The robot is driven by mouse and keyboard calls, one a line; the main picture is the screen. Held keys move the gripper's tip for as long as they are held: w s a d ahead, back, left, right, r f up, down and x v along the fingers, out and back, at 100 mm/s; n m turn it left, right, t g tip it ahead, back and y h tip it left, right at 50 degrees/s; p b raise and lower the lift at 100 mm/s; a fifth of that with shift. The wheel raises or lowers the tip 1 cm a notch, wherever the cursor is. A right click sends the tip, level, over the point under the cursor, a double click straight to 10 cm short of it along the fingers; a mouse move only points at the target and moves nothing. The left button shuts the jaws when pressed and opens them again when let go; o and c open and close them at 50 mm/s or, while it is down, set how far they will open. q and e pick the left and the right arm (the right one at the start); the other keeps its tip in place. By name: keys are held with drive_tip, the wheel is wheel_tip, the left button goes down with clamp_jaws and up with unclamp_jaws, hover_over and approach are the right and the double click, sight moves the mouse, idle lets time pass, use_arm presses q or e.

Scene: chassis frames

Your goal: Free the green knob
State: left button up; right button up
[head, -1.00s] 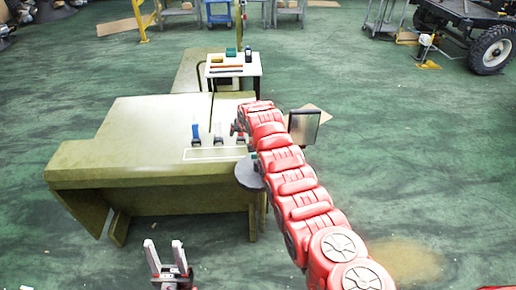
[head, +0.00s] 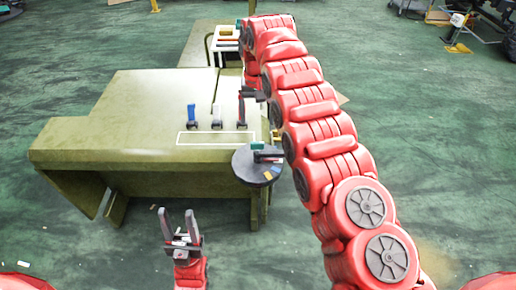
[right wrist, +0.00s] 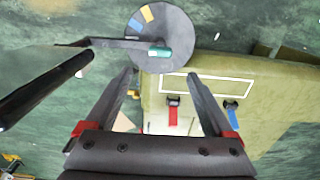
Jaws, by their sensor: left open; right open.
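The green knob (head: 257,146) is a small green piece at the far edge of the round grey disc (head: 250,178), at the bench corner. In the right wrist view the knob (right wrist: 160,52) sits on the disc (right wrist: 172,25), and a dark bar (right wrist: 120,43) reaches it from the left; I cannot tell whether they touch. My right gripper (right wrist: 160,80) is open and empty, its fingertips just short of the disc in that view. In the head view its dark fingers (head: 255,95) are partly hidden behind my arm. My left gripper (head: 179,222) is open and empty in front of the bench.
A dark panel (right wrist: 35,80) stands left in the right wrist view. Floor is free in front.

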sight(257, 142)
drive_tip(key=shift+w+d+f+b, duration=0.1)
drive_tip(key=shift+f+b, duration=0.05)
drive_tip(key=shift+f, duration=0.35)
drive_tip(key=shift+d+f+b, duration=0.1)
drive_tip(key=shift+f+b, duration=0.05)
drive_tip(key=shift+f, duration=0.35)
drive_tip(key=shift+a+f, duration=0.15)
drive_tip(key=shift+f, duration=0.2)
drive_tip(key=f+p, duration=0.1)
drive_tip(key=f, duration=0.5)
drive_tip(key=shift+s+a+p, duration=0.1)
drive_tip(key=shift+s+p, duration=0.1)
drive_tip(key=shift+p, duration=0.2)
drive_tip(key=shift+f, duration=0.8)
